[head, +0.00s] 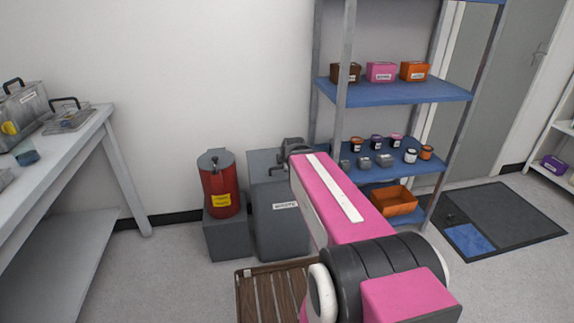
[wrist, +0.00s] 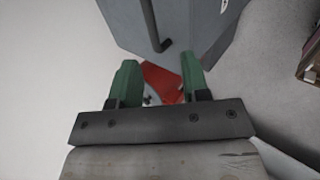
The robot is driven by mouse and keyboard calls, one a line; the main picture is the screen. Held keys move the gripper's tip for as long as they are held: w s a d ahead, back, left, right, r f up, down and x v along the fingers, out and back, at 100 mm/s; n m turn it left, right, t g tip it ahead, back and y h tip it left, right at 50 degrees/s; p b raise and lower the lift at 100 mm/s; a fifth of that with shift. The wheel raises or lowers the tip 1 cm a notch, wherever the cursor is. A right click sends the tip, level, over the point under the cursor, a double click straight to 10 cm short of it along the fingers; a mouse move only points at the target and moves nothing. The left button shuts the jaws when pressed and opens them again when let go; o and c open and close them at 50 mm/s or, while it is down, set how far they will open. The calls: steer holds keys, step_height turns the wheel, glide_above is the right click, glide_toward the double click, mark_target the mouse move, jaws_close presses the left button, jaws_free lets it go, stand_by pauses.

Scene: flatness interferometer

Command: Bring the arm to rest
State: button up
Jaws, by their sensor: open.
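My arm, pink with black joints, reaches forward across the middle of the head view. Its far end shows near the grey cabinet, but the fingers are hidden there. In the wrist view my gripper (wrist: 154,85) shows two green fingers standing apart with nothing held between them. Beyond the fingertips, a red thing (wrist: 162,80) shows in the gap, apparently farther away. A large grey box-like body with a dark bar lies above it in that view.
A red canister (head: 219,185) stands on a grey block (head: 227,238) beside the grey cabinet (head: 280,220). A blue-shelved rack (head: 400,92) holds small boxes and jars. A workbench (head: 75,150) is at left. A slatted wooden thing (head: 262,298) lies low before me. A dark mat (head: 510,215) lies right.

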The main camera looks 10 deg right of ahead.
steer(key=s+f+m+g, duration=0.8)
steer(key=s+f+m, duration=0.4)
steer(key=m, duration=0.6)
steer(key=shift+s+a, duration=0.2)
steer(key=shift+s, duration=0.15)
